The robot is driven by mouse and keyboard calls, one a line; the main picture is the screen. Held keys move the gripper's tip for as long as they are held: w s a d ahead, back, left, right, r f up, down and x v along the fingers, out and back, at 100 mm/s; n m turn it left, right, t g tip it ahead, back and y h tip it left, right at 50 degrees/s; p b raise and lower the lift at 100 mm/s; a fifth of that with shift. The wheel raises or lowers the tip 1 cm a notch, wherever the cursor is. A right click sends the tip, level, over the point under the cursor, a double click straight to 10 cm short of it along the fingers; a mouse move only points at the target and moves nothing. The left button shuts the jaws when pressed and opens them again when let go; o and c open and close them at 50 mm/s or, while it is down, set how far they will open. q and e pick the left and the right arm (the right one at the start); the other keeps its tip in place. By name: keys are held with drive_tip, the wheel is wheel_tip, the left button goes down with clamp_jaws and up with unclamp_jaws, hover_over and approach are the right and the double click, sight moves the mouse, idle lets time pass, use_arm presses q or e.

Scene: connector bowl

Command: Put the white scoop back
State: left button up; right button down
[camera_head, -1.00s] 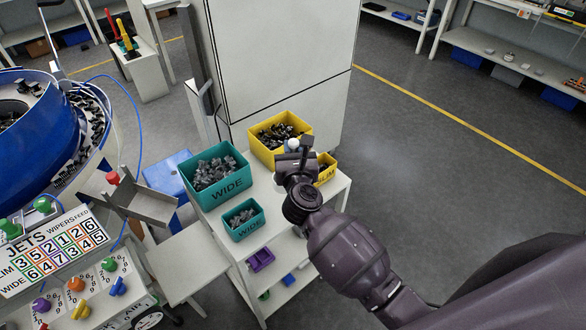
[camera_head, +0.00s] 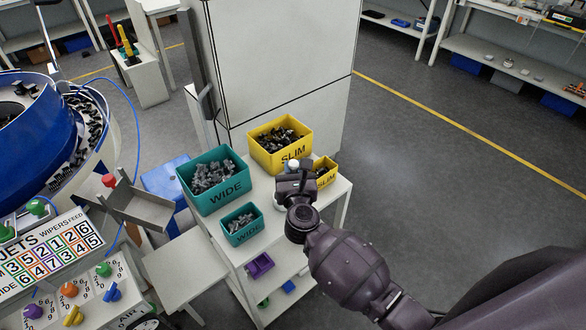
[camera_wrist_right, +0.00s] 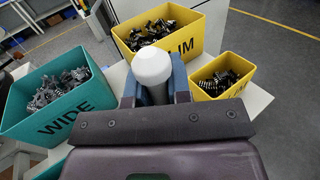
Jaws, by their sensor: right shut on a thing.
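My right gripper (camera_head: 293,170) is over the near right part of the white cart top, just in front of the yellow SLIM bins. In the right wrist view its jaws (camera_wrist_right: 156,92) are shut on a white, round-ended piece (camera_wrist_right: 152,66), which looks like the white scoop's handle. The scoop's lower part is hidden behind the gripper. In the head view only a small white bit (camera_head: 293,163) shows at the jaws. I cannot tell whether the scoop touches the cart top. My left gripper is not in view.
Around the gripper stand a large teal WIDE bin (camera_head: 226,196), a small teal WIDE bin (camera_head: 241,237), a large yellow SLIM bin (camera_head: 293,155) and a small yellow bin (camera_head: 327,179), holding dark or grey connectors. A white cabinet (camera_head: 275,60) stands behind. Open floor lies right.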

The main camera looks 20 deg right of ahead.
drive_tip(key=c, duration=1.1)
unclamp_jaws()
drive_tip(key=shift+o, duration=0.2)
drive_tip(key=shift+r, duration=0.25)
drive_tip(key=s+n+t+y, duration=0.2)
drive_tip(key=s+n+y, duration=0.2)
drive_tip(key=s+n, duration=1.1)
drive_tip(key=s+d+f+n+g, duration=0.4)
drive_tip(key=s+f+n, duration=0.1)
drive_tip(key=n, duration=0.7)
drive_tip(key=s+d+f+n+g, duration=0.3)
drive_tip(key=s+f+n, duration=0.3)
drive_tip(key=n, duration=0.6)
wheel_tip(320, 180, down, 2)
drive_tip(key=shift+d+n+g+b, duration=0.3)
drive_tip(key=shift+d+g+b, duration=0.1)
drive_tip(key=shift+d, duration=0.45)
